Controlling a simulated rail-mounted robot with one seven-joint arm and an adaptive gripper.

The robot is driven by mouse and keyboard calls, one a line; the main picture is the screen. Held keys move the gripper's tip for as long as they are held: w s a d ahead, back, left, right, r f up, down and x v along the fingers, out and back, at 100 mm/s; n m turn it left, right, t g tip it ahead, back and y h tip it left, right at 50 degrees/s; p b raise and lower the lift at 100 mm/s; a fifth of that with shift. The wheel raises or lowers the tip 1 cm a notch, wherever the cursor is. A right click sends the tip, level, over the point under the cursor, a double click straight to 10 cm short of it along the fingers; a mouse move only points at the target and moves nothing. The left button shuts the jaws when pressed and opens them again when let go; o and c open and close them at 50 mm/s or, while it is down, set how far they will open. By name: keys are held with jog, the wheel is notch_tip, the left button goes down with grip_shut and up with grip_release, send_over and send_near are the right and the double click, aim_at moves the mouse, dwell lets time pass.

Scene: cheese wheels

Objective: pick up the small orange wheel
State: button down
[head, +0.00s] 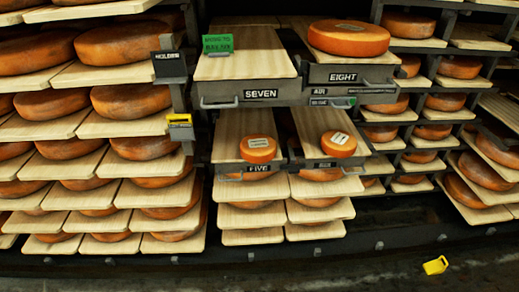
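Two small orange wheels with white labels show in the head view. One small orange wheel (258,148) sits at the front end of the pulled-out board (233,124) above the tag FIVE (257,169). The other small orange wheel (338,143) sits at the front of the board (312,121) to its right; I cannot read that board's tag clearly. A larger orange wheel (348,38) with a pale label lies on the upper board above the tag EIGHT (343,77). My gripper is not in view.
The pulled-out board SEVEN (246,62) is bare except for a green sign (218,43) at its left edge. Racks of large wheels (131,101) fill both sides. A yellow tag hangs on the left post (180,121). A yellow object (435,265) lies on the dark floor.

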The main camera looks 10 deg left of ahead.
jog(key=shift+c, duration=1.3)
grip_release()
